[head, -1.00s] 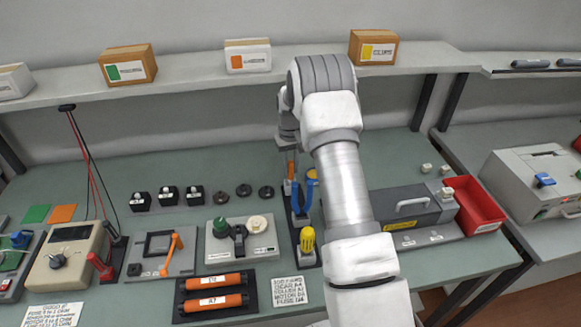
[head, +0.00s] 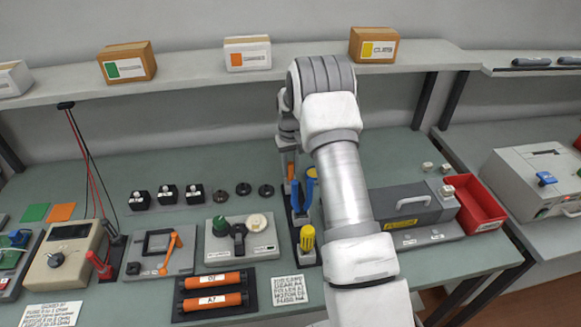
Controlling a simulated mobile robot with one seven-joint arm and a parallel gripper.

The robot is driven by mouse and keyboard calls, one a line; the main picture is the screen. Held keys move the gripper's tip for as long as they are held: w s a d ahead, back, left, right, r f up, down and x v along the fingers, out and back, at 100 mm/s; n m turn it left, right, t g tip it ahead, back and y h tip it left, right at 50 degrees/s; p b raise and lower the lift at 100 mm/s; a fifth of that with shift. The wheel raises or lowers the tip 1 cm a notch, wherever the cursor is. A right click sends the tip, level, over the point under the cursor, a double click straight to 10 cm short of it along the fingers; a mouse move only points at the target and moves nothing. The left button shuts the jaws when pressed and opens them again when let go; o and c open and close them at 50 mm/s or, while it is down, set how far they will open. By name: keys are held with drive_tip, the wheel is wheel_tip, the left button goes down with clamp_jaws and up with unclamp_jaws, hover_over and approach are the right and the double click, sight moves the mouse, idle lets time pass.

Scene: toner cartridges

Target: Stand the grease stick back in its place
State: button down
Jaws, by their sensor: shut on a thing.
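My gripper (head: 290,160) points down over the back end of a dark narrow tool rack (head: 295,250), left of my forearm. A slim orange stick (head: 291,172), which seems to be the grease stick, shows right below it, roughly upright, and my gripper is shut on it. The fingertips are small and partly hidden. Whether the stick's lower end is in the rack or just above it, I cannot tell. Blue handles (head: 309,192) stand in the rack just in front, with a yellow piece (head: 312,173) behind them. A yellow-handled tool (head: 307,240) stands at the front.
A gear fixture (head: 240,240) and several black discs and blocks stand left of the rack. Orange rollers (head: 212,290) lie in a tray in front. A grey case (head: 410,205) and a red bin (head: 478,205) stand right of my arm. The bench behind my gripper is clear.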

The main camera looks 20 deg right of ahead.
drive_tip(key=shift+f, duration=0.3)
drive_tip(key=c, duration=0.6)
unclamp_jaws()
drive_tip(key=shift+r, duration=0.15)
wheel_tip(320, 180, up, 17)
drive_tip(key=shift+r+b, duration=0.15)
drive_tip(key=shift+b, duration=0.3)
